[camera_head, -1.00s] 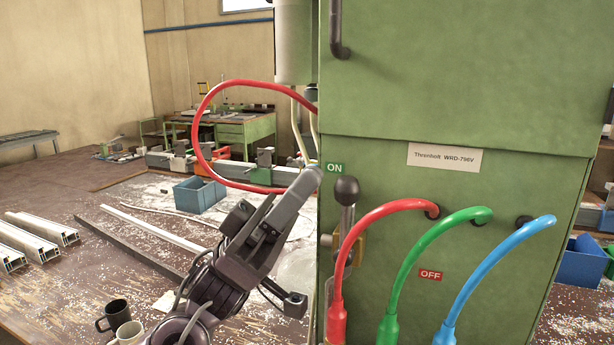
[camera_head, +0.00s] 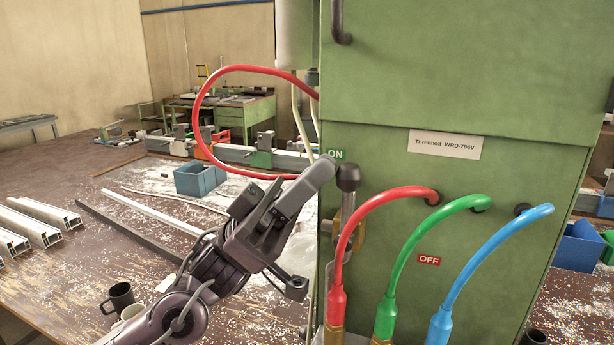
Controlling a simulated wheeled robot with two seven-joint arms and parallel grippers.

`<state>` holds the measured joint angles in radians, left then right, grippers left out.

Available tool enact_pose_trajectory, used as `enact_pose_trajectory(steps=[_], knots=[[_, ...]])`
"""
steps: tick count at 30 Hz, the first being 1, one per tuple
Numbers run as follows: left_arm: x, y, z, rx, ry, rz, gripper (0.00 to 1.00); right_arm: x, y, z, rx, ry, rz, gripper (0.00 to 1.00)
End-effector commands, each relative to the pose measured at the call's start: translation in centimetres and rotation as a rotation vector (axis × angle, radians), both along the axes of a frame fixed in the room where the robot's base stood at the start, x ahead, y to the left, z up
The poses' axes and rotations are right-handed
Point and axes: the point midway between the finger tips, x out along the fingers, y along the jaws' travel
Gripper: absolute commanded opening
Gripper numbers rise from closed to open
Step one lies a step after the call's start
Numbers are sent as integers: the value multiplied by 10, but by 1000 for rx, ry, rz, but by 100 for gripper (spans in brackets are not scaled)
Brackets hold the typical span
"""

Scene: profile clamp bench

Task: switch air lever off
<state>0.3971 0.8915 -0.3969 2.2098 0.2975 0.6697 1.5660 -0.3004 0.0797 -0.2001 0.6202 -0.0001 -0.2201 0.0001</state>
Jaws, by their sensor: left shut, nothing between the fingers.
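The air lever (camera_head: 347,190) stands upright on the front of the green cabinet (camera_head: 480,75), its dark round knob at the top near the ON label (camera_head: 335,155). The OFF label (camera_head: 429,260) is lower and to the right, between the green and blue hoses. My left gripper (camera_head: 322,168) is shut and empty. Its tip is just left of the lever's knob; I cannot tell whether they touch. The lever's lower part is partly hidden behind the red hose (camera_head: 385,205). My right gripper is out of view.
A green hose (camera_head: 420,235) and a blue hose (camera_head: 490,255) arch out of the cabinet right of the lever. White profiles (camera_head: 35,222), a dark mug (camera_head: 119,298) and a blue bin (camera_head: 200,179) are on the bench at left.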

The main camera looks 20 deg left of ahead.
Motion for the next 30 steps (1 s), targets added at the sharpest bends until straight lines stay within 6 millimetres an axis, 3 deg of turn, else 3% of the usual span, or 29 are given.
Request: enact_pose_trajectory(steps=[14,30], knots=[[-1,-11,8,155,-5,-1,0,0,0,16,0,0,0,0],[-1,-28,12,540,-20,1,0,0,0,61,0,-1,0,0]])
